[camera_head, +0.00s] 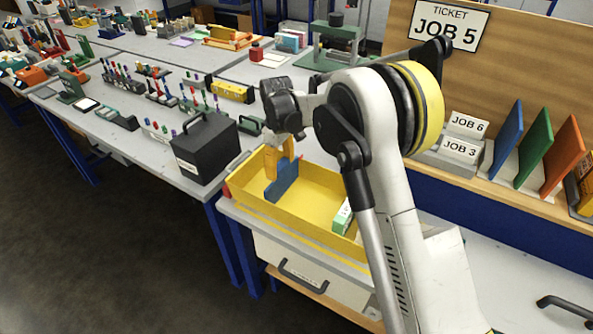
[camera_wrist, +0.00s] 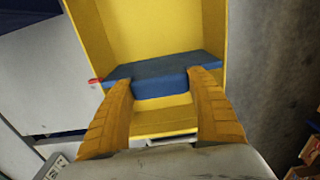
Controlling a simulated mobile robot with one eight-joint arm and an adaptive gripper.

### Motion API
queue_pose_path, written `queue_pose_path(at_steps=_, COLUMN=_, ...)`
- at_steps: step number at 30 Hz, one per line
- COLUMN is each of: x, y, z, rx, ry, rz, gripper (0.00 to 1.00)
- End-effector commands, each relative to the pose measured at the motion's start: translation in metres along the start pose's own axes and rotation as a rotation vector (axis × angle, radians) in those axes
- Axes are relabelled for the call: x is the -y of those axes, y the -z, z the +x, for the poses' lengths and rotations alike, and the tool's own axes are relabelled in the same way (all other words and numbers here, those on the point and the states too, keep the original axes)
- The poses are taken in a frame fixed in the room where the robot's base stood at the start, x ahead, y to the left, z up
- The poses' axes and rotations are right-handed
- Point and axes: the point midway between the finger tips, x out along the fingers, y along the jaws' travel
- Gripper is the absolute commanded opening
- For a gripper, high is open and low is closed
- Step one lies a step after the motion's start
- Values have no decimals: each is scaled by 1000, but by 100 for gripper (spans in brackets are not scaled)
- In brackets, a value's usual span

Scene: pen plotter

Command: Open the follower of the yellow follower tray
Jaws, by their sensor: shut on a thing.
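The yellow follower tray (camera_head: 290,224) stands on the bench below my arm. Its blue follower (camera_head: 283,182) stands upright across the tray, toward the left end. A green and white block (camera_head: 343,216) is inside at the right end. My gripper (camera_head: 282,155), with its orange fingers, reaches down into the tray at the follower. In the wrist view my gripper (camera_wrist: 162,80) is shut on the middle part of the blue follower (camera_wrist: 160,72), one finger on each side. The yellow tray (camera_wrist: 150,30) shows beyond and below it. The fingers hide part of the follower.
A black box with a handle (camera_head: 205,148) stands just left of the tray. A drawer with a dark handle (camera_head: 302,275) is under the tray. A wooden board with a JOB 5 ticket (camera_head: 445,25) and coloured upright panels (camera_head: 534,146) stand behind at right.

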Motion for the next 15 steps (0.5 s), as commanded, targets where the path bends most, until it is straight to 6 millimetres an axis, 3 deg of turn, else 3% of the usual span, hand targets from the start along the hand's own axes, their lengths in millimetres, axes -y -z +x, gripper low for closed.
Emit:
queue_pose_path(at_steps=5, x=0, y=12, z=-1, rx=-1, ry=0, rz=-2, gripper=25)
queue_pose_path(at_steps=15, x=0, y=13, z=0, rx=-1, ry=0, rz=-2, gripper=25)
